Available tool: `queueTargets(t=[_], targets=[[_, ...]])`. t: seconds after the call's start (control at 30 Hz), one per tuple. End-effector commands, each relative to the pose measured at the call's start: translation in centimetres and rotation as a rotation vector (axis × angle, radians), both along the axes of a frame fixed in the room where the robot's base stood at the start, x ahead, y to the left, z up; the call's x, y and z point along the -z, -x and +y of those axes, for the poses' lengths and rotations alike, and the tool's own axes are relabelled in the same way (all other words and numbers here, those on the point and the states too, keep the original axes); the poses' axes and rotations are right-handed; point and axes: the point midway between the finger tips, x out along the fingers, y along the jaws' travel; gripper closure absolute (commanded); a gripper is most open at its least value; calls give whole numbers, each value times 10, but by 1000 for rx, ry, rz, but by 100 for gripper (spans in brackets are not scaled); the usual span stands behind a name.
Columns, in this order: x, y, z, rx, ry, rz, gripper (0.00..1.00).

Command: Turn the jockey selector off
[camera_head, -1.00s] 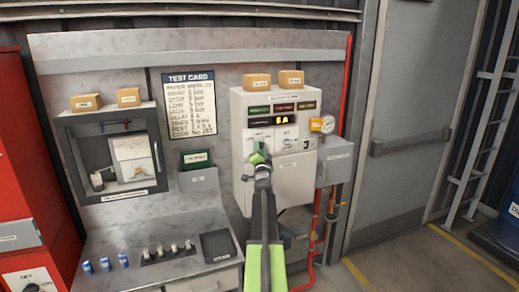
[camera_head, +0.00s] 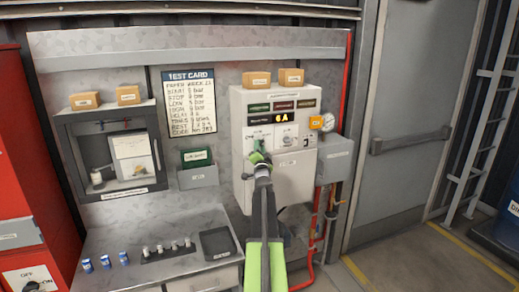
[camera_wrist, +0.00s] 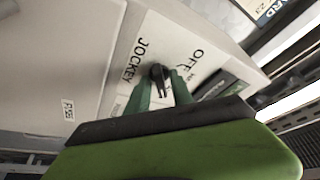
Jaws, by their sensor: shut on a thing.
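The jockey selector is a small black knob (camera_wrist: 158,76) on a white plate marked JOCKEY and OFF, seen in the wrist view. My gripper's green fingers (camera_wrist: 160,90) stand on either side of the knob and are shut on it. The knob's pointer direction is hard to read in this view. In the head view, my gripper (camera_head: 258,158) reaches the lower left of the white control box (camera_head: 244,118) and hides the selector there.
A second selector (camera_head: 288,140) sits just right of my gripper on the box, below a lit display (camera_head: 286,119). A bench (camera_head: 190,217) with small items stands to the left.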

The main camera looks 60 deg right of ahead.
Motion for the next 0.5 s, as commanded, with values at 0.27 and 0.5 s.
queueTargets(t=[0.27,0.5], targets=[[-3,-1,-1,-2,24,5,100],[-2,-1,-2,-3,78,46,100]])
